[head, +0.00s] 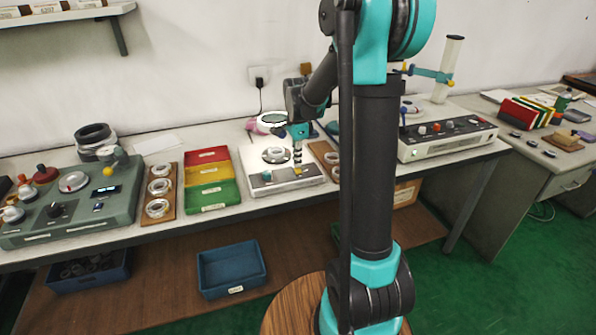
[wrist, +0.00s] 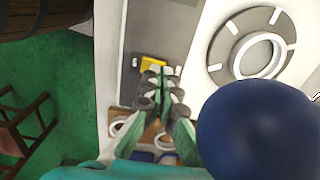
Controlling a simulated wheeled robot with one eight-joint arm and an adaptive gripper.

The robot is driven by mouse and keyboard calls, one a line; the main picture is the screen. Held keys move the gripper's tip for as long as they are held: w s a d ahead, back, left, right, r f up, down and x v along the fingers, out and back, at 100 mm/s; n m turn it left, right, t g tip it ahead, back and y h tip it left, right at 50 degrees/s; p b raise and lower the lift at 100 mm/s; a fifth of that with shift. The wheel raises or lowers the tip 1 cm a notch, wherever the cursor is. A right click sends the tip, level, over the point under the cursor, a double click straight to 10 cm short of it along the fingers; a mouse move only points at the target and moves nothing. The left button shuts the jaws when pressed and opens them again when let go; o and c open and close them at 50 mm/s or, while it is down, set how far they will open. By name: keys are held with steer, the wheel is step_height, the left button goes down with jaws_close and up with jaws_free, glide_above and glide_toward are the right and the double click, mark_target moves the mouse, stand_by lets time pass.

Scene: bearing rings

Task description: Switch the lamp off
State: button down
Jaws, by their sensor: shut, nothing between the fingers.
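The lamp (head: 272,121) is a ring-shaped head behind the white and grey instrument on the bench. Its ring is bright white, and the wall and bench around it are brightly lit. My gripper (head: 297,158) is shut and empty, pointing down over the instrument (head: 287,184). In the wrist view my gripper's closed fingertips (wrist: 161,80) are near a small yellow part (wrist: 152,63) on the grey strip of the instrument. I cannot tell whether they touch it, or whether it is the lamp's switch. A round grey plate (wrist: 230,38) lies to the right.
A large dark blue ball (wrist: 254,128) hides the lower right of the wrist view. Red, yellow and green trays (head: 209,194) stand left of the instrument. Boards with rings (head: 160,204) flank the trays and the instrument. A control box (head: 447,145) stands to the right.

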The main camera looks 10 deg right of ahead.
mark_target(297, 169)
steer(key=shift+f, duration=0.65)
stand_by(0.3)
steer(key=shift+r, duration=3.55)
steer(key=s+d+f+n+t, duration=0.1)
steer(key=s+f+n, duration=0.2)
steer(key=s+n, duration=0.2)
steer(key=s+d+f+n+t, duration=0.1)
steer(key=s+f+n, duration=0.3)
steer(key=s, duration=0.7)
steer(key=s+d+f+n+t, duration=0.2)
steer(key=s+f+n, duration=0.2)
steer(key=s+n, duration=0.3)
steer(key=shift+s, duration=0.6)
steer(key=c, duration=2.2)
jaws_free()
